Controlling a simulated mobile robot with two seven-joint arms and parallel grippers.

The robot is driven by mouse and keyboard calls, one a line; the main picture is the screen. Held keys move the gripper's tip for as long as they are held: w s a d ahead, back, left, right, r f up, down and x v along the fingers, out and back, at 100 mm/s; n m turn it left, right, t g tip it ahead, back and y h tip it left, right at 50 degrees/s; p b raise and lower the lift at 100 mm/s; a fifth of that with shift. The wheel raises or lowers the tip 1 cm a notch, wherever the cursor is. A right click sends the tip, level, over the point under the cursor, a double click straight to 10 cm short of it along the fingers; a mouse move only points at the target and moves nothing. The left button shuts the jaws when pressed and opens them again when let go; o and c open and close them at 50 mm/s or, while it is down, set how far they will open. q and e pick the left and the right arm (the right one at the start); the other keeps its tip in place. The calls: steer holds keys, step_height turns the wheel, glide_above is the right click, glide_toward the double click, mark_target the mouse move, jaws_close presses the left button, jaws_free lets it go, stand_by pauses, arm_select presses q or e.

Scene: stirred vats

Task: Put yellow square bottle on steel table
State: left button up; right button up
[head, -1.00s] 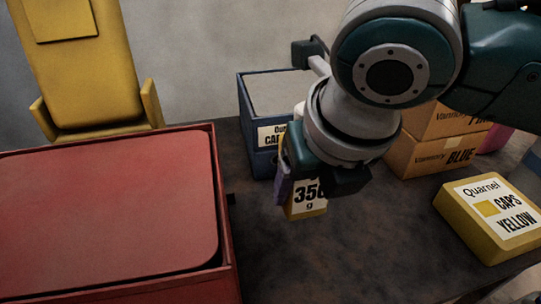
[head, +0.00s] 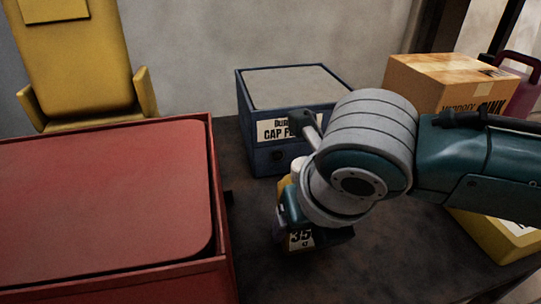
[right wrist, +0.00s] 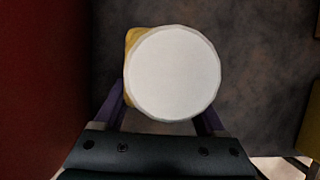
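A yellow bottle (head: 301,239) with a "350 g" label is in my right gripper (head: 312,225) in the head view, mostly covered by the gripper and wrist. The right wrist view shows its round white cap (right wrist: 175,73) from above, with a purple finger on either side. My right gripper is shut on the bottle. The bottle is over a dark, stained table top (head: 400,255); whether its base touches the top cannot be told. My left gripper is not in view.
A red lidded box (head: 110,205) fills the left. A blue box (head: 295,90) labelled for caps stands behind the gripper. A cardboard box (head: 445,82), a purple container (head: 522,85) and a yellow box (head: 495,235) are on the right. The front middle is clear.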

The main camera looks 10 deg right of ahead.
steer(key=o, duration=0.4)
steer(key=shift+c, duration=0.2)
steer(key=p+v, duration=0.5)
steer(key=v, duration=0.6)
steer(key=s+a+r+m+y, duration=0.15)
steer(key=s+a+m, duration=0.25)
steer(key=m, duration=0.4)
steer(key=s+d+f+m, duration=0.1)
steer(key=s+d+m, duration=0.4)
steer(key=m, duration=0.8)
steer(key=s+d+f+m+g+h, duration=0.1)
steer(key=s+d+m, duration=0.5)
steer(key=m, duration=0.7)
steer(key=shift+d+f, duration=0.2)
steer(key=shift+d, duration=0.25)
steer(key=shift+f+h, duration=0.1)
steer(key=shift+h, duration=0.15)
